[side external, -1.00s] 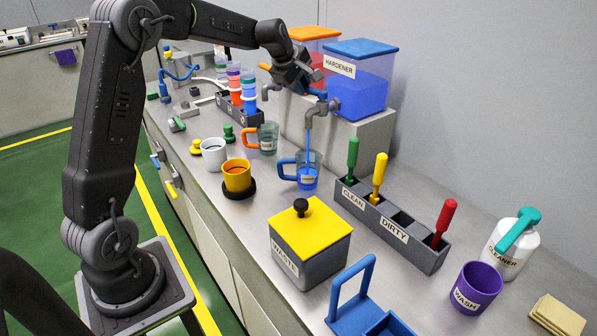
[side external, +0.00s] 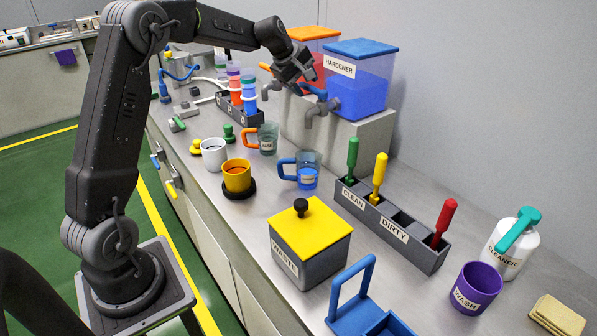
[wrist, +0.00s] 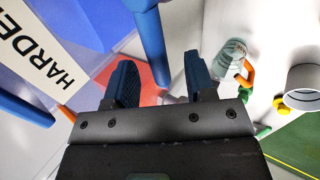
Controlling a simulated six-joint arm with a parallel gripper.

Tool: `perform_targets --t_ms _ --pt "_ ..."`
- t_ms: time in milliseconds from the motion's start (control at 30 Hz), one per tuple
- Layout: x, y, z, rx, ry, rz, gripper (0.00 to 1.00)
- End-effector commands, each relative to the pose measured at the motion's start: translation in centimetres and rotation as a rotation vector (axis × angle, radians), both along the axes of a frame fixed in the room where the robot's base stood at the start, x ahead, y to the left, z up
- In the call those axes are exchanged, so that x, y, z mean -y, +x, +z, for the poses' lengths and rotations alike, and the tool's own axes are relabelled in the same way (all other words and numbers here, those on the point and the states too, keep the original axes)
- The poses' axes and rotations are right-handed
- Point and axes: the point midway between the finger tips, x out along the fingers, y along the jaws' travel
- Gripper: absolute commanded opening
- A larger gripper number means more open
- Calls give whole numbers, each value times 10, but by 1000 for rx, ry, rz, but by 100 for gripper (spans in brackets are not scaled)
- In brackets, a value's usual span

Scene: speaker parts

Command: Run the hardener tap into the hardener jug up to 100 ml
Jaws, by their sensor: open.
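The hardener tank (side external: 360,95), a clear box with a blue lid and blue liquid, stands on a raised grey block. Its grey tap (side external: 312,112) has a blue lever (side external: 313,90); no stream falls from the spout. The hardener jug (side external: 313,160), clear with a blue handle, stands upright below the spout. It holds blue liquid to roughly half its height; its marks are too small to read. My gripper (side external: 306,72) is open and empty just above the lever. In the wrist view a blue bar, apparently the lever (wrist: 149,45), shows beyond my open fingers (wrist: 160,78).
The red-filled tank (side external: 312,50) and its orange-handled jug (side external: 268,138) are farther back. A white mug (side external: 213,154), yellow cup (side external: 237,175), waste box (side external: 312,262) and tool rack (side external: 393,222) stand nearby. Bench space around the blue jug is narrow.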

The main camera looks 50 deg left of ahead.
Motion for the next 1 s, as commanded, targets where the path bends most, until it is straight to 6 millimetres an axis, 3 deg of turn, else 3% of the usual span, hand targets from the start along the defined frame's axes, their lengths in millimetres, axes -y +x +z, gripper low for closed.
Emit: perform_targets --t_ms 267,1000 --pt "-4 -1 0 1 1 3 50" --pt "-46 -9 1 2 0 4 50"
